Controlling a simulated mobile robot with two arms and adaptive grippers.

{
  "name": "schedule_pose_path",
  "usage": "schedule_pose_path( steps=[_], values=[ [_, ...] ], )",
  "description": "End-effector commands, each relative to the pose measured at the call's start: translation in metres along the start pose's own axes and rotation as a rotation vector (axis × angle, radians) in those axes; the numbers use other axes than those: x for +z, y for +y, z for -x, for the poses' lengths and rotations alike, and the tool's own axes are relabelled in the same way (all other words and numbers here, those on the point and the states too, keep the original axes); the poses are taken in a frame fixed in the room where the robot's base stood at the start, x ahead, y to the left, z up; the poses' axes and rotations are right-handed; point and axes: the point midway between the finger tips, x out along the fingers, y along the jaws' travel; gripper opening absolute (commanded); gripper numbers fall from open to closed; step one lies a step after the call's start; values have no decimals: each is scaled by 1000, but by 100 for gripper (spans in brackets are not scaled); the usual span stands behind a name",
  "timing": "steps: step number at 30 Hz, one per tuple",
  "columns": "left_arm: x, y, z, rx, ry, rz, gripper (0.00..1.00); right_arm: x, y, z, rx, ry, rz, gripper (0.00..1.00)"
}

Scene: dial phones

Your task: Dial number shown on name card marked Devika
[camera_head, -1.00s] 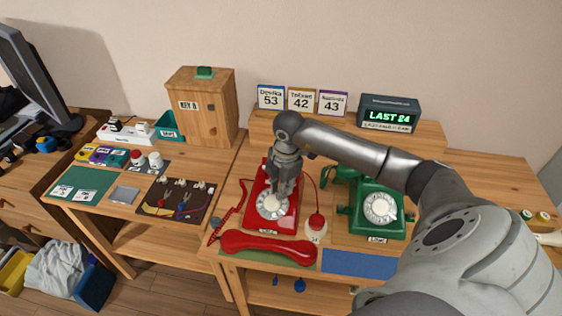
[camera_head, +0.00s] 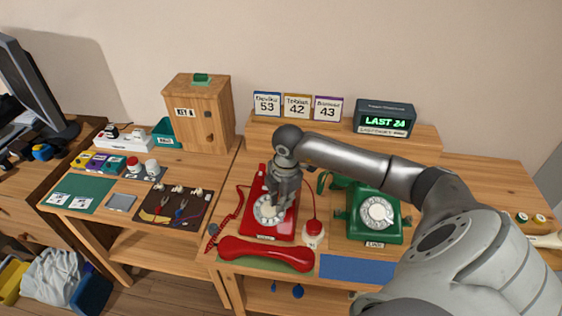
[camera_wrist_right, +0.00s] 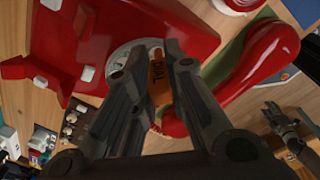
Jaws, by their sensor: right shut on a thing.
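The name card marked Devika (camera_head: 267,104) reads 53 and stands at the left end of the back shelf. The red dial phone (camera_head: 282,225) sits below the cards. Its pale round dial (camera_head: 262,215) is partly hidden by my right gripper (camera_head: 273,207). In the right wrist view my right gripper (camera_wrist_right: 160,62) is shut on an orange piece marked DIAL (camera_wrist_right: 158,82), over the dial (camera_wrist_right: 124,54). I cannot tell whether the piece's tip is in a finger hole. A dark gripper, seemingly my left one (camera_wrist_right: 283,122), shows at the right of that view; its opening is unclear.
The red handset (camera_head: 265,253) lies off the hook in front of the phone. A green dial phone (camera_head: 375,212) stands at right. Cards reading 42 (camera_head: 297,106) and 43 (camera_head: 328,108) stand beside Devika's. A display (camera_head: 385,120) reads LAST 24. A blue mat (camera_head: 355,267) is bare.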

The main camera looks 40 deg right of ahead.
Motion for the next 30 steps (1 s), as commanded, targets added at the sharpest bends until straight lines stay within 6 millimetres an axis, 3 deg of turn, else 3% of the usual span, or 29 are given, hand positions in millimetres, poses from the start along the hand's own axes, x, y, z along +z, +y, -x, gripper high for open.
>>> schedule_pose_path(
  steps=[30],
  values=[
    [0,0,0,0,0,0,40,-13,-11,-6,0,0,-1,3]
  ],
)
